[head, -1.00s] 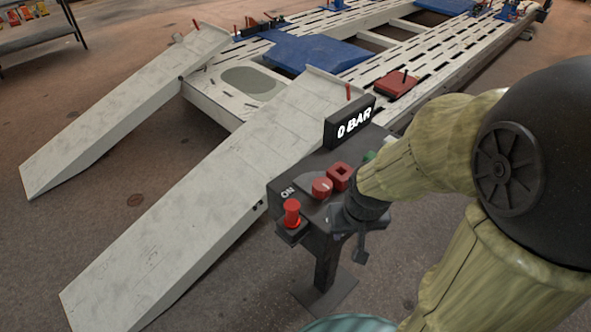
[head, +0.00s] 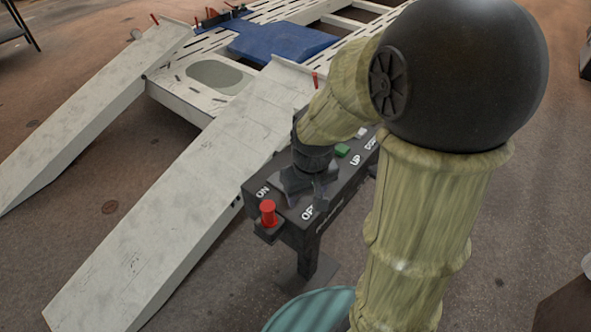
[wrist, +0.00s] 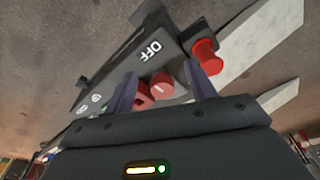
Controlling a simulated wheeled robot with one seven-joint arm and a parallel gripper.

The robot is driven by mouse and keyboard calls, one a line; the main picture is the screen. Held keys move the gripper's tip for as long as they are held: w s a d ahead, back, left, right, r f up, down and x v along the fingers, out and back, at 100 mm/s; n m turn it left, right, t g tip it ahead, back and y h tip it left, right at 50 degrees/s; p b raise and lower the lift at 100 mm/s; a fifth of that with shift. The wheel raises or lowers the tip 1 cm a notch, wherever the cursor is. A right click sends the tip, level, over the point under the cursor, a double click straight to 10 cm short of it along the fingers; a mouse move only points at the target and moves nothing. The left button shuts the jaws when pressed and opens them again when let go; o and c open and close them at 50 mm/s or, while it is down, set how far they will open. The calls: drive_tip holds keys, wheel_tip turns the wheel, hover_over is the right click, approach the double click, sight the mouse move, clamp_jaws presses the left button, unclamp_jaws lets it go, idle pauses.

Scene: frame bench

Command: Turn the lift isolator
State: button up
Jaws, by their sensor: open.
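The lift isolator appears to be the round red knob with a white line (wrist: 162,86) on the dark control panel (head: 335,195). It shows in the wrist view beside the word OFF; in the head view my gripper hides it. My gripper (head: 308,190) is over the panel between the ON and OFF labels. In the wrist view my gripper (wrist: 160,72) is open, with one finger on either side of the knob. I cannot tell whether the fingers touch it.
A red plunger-like button (head: 268,212) stands at the panel's near left end. A green button (head: 342,150) and the UP label are farther along. A white ramp (head: 170,215) runs left of the panel. A teal rounded object (head: 310,308) is at the bottom edge.

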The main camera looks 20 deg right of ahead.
drive_tip(key=w+r+n+g+p, duration=0.1)
drive_tip(key=w+r+n+p, duration=0.2)
drive_tip(key=w+r+p, duration=0.6)
drive_tip(key=shift+w+d+r+n+g, duration=0.2)
drive_tip(key=shift+w+r+n+g, duration=0.2)
drive_tip(key=shift+w+r, duration=0.35)
drive_tip(key=shift+f, duration=0.1)
wheel_tip(320, 180, down, 17)
drive_tip(key=p, duration=0.3)
drive_tip(key=shift+f, duration=0.1)
drive_tip(key=c, duration=1.1)
